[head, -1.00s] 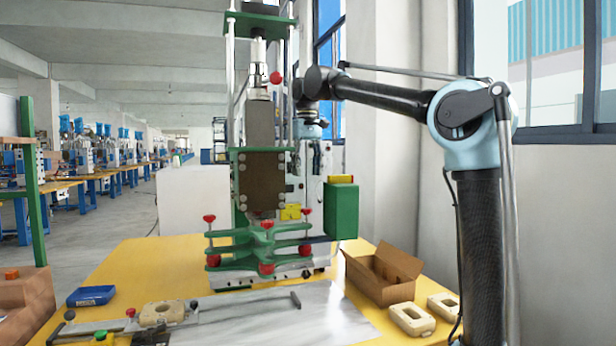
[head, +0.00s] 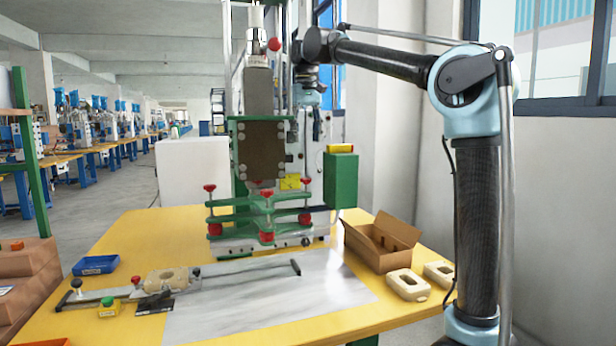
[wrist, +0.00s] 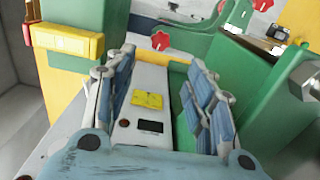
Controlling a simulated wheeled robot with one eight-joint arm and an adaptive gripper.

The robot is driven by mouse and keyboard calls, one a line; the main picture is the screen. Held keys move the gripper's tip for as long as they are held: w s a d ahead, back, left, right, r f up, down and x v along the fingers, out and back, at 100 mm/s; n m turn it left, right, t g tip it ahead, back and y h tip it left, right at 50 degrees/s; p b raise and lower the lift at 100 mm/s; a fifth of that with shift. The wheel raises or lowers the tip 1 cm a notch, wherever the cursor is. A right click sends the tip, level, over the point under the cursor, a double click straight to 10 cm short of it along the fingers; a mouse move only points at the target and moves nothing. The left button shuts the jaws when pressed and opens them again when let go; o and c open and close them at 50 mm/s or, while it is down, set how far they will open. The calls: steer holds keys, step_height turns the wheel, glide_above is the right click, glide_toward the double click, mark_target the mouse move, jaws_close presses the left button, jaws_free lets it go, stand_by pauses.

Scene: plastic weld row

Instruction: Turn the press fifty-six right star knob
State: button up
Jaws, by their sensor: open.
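The press (head: 262,150) stands on the yellow table, with a green arm-shaped clamp frame (head: 255,215) low on its front. Several red star knobs sit on this frame. The right upper red star knob (head: 306,187) is on the frame's right arm. A red star knob (wrist: 160,40) shows in the wrist view, beyond my fingertips; I cannot tell for sure which one it is. My gripper (wrist: 162,62) is open and empty, its blue-padded fingers apart. In the head view my gripper (head: 317,124) hangs beside the press column, above the green box, partly hidden.
A green box (head: 341,180) with a yellow-and-red top stands right of the press, close to my gripper. A cardboard box (head: 380,242) and cream parts (head: 408,284) lie at the table's right. A blue tray (head: 95,265) is at left. The metal sheet (head: 250,300) in front is mostly clear.

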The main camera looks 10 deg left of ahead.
mark_target(306, 186)
step_height(306, 186, down, 13)
stand_by(0.5)
steer(key=c, duration=1.1)
